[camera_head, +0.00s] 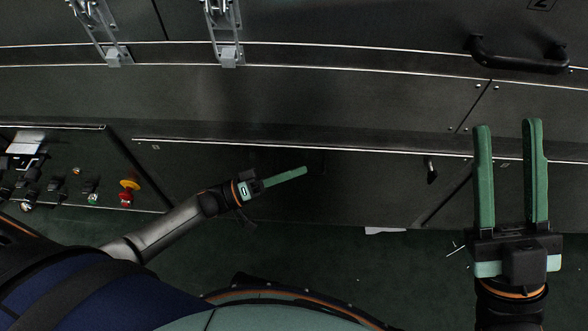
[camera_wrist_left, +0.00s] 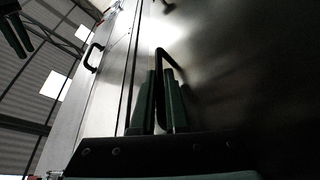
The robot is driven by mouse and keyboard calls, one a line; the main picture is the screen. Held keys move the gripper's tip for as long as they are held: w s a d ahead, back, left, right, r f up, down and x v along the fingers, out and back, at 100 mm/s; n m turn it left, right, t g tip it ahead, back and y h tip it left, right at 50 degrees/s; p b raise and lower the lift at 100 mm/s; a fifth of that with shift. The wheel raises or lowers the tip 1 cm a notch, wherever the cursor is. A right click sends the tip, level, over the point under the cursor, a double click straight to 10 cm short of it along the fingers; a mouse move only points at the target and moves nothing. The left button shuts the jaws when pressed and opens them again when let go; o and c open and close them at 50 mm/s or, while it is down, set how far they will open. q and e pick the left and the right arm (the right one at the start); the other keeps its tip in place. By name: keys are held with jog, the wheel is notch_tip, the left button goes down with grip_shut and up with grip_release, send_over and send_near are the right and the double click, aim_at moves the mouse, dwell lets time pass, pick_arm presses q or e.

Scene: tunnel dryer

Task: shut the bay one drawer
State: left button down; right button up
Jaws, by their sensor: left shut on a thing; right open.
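A long dark drawer front (camera_head: 370,180) runs low across the machine in the head view; no bay one label is readable on it. My left gripper (camera_head: 304,171) reaches this front from the left. In the left wrist view its fingers (camera_wrist_left: 162,85) are shut on a black bar handle (camera_wrist_left: 162,56), whose bent upper end shows above them. The handle is too dark to make out in the head view. I cannot tell how far the drawer stands out. My right gripper (camera_head: 508,130) is open and empty at the right, its fingers pointing up the picture.
A control panel (camera_head: 75,175) with a red emergency button (camera_head: 129,185) is at the left. Silver latches (camera_head: 228,52) and a large black handle (camera_head: 518,60) are on the upper panels. A small black lever (camera_head: 431,170) is right of the left gripper. Green floor lies below.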

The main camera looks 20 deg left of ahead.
pick_arm(q)
jog(key=c, duration=1)
grip_release()
jog(key=shift+w+a, duration=0.15)
jog(key=shift+w, duration=0.15)
jog(key=shift+o, duration=0.4)
jog(key=shift+s+f, duration=0.1)
jog(key=p+v, duration=0.1)
jog(key=v, duration=1.1)
jog(key=shift+s, duration=0.25)
jog(key=shift+a, duration=0.15)
